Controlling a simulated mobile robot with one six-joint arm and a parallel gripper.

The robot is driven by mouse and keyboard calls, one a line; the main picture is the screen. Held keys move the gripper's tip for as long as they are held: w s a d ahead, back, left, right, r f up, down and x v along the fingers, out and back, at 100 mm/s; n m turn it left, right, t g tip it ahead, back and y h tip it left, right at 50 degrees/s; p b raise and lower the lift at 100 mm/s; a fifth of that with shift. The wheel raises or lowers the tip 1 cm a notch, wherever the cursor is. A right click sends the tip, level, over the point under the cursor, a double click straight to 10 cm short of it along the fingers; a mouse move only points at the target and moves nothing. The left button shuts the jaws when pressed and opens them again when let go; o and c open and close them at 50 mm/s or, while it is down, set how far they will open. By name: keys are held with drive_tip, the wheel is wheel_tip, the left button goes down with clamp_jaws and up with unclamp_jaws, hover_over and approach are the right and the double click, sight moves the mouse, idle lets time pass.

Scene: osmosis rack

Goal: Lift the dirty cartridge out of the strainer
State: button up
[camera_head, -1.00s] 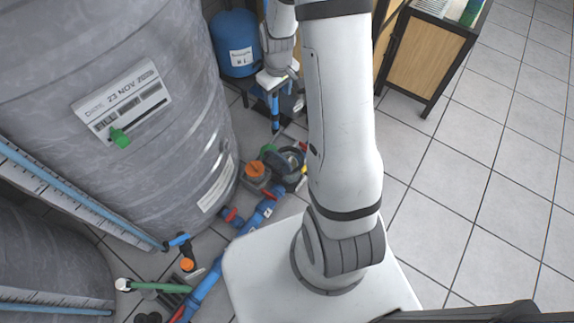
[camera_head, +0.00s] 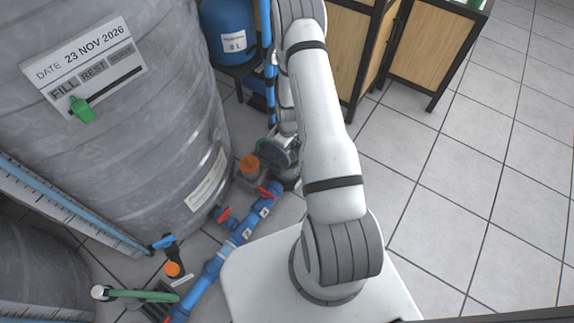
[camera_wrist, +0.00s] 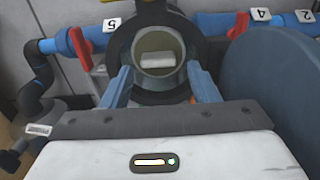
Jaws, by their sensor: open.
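The strainer (camera_wrist: 122,45) is a dark round housing with an open top, in the upper middle of the wrist view. Inside it shows a dull beige round part with a pale bar (camera_wrist: 158,60) across it; I take this to be the dirty cartridge, its lower part hidden. My gripper (camera_wrist: 159,70) is open, its two blue fingers on either side of the opening, with nothing held between them. I cannot tell whether the fingertips touch the housing. In the head view, the strainer (camera_head: 272,151) is low on the floor, partly hidden by my arm.
Blue pipe (camera_head: 235,242) with red valve handles (camera_head: 224,214) runs beside the strainer. An orange cap (camera_head: 249,164) stands close by. A large grey tank (camera_head: 130,150) rises at left, a blue tank (camera_head: 232,42) behind. A wooden cabinet (camera_head: 432,50) stands back right; open tiled floor lies right.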

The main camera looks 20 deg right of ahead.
drive_tip(key=f+b, duration=0.1)
drive_tip(key=f, duration=0.1)
drive_tip(key=f+b, duration=0.1)
drive_tip(key=f, duration=0.2)
drive_tip(key=shift+w+d+f+b, duration=0.15)
drive_tip(key=shift+w+f+b, duration=0.05)
drive_tip(key=shift+f+b, duration=0.1)
drive_tip(key=shift+r, duration=0.1)
drive_tip(key=c, duration=1)
drive_tip(key=shift+c, duration=0.2)
